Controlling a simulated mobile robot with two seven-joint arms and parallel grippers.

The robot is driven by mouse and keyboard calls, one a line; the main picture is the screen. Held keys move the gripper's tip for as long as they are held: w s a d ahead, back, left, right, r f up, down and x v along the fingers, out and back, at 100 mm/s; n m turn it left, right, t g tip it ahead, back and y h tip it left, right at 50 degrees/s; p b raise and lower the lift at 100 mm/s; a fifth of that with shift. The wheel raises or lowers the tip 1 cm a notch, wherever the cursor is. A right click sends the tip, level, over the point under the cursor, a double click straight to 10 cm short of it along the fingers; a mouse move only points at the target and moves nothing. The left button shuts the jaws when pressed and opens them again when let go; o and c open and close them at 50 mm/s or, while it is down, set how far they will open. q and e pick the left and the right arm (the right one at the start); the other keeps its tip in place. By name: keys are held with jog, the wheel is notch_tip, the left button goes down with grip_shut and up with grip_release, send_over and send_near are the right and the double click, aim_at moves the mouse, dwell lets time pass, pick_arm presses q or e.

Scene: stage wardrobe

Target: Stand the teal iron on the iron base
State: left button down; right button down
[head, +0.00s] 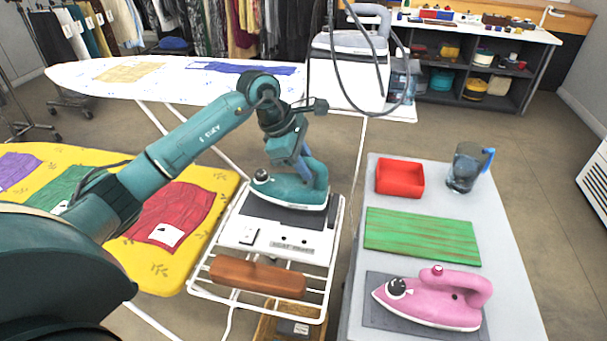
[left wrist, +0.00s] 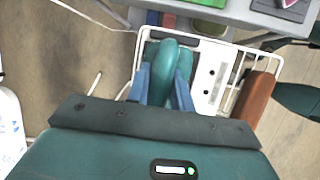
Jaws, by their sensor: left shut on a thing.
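The teal iron (head: 284,192) is over the dark pad of the white iron base (head: 262,236), level, with its nose to the left in the head view. I cannot tell whether its sole touches the pad or is just above it. My left gripper (head: 306,168) is shut on the iron's handle from above. In the left wrist view the blue fingers of the left gripper (left wrist: 162,88) are on both sides of the teal handle (left wrist: 163,62), and the white base (left wrist: 209,72) shows to its right. My right gripper is not in view.
A brown wooden block (head: 258,276) lies on the wire rack in front of the base. The grey table (head: 365,255) at right holds a pink iron (head: 440,300), green board (head: 422,236), red tray (head: 400,178) and jug (head: 466,168). A yellow ironing board (head: 150,270) is at left.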

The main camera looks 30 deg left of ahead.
aim_at(305, 184)
pick_arm(q)
notch_tip(305, 184, down, 3)
jog(key=shift+f, duration=0.1)
jog(key=shift+f, duration=0.15)
jog(key=c, duration=1.2)
grip_release()
jog(key=shift+c, duration=0.2)
jog(key=shift+r, duration=0.2)
jog(key=v, duration=1.2)
